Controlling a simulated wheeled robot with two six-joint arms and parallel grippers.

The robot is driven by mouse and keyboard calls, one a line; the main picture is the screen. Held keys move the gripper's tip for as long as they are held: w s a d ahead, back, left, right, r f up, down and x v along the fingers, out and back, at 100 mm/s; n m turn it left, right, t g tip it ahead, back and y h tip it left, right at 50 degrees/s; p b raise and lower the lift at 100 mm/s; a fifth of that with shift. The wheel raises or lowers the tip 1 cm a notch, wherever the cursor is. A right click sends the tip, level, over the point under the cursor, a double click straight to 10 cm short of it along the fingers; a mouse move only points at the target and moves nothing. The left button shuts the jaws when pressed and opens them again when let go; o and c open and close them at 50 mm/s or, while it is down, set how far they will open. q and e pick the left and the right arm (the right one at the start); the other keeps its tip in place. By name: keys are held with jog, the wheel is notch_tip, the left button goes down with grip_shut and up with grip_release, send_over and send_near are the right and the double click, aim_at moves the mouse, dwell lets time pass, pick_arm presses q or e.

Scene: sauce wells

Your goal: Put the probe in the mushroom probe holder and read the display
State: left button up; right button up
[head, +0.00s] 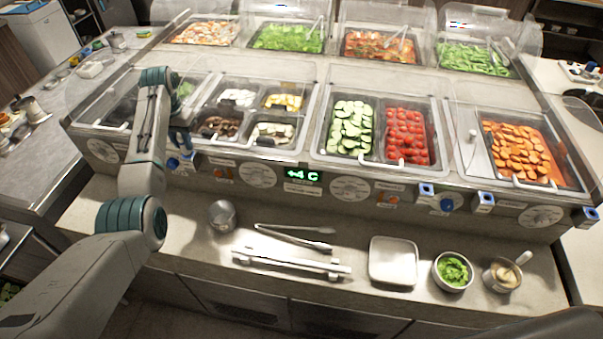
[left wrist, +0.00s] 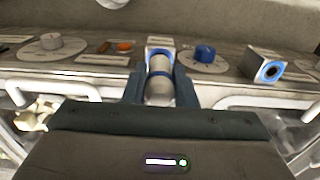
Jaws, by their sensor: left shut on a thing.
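My left gripper (head: 181,140) is at the counter's front panel, below the pan of brown sliced mushrooms (head: 221,127). In the left wrist view the gripper (left wrist: 160,88) is shut on the probe (left wrist: 160,86), a pale cylinder with a bluish band. The probe lines up with a square blue-and-white holder (left wrist: 160,42) just beyond it. I cannot tell how far the probe sits in that holder, since the fingers and handle cover it. The green display (head: 303,175) reads "+4 C". My right gripper is not in view.
A blue knob (left wrist: 205,53) and a second holder (left wrist: 268,69) are beside the gripper. Clear lids (head: 270,75) overhang the pans. On the ledge are a metal cup (head: 222,216), tongs (head: 295,238), a white tray (head: 393,262) and a bowl of greens (head: 453,271).

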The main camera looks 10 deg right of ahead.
pick_arm(q)
jog(key=shift+r, duration=0.1)
dwell(0.6)
jog(key=shift+r+p, duration=0.6)
jog(key=shift+r, duration=3.05)
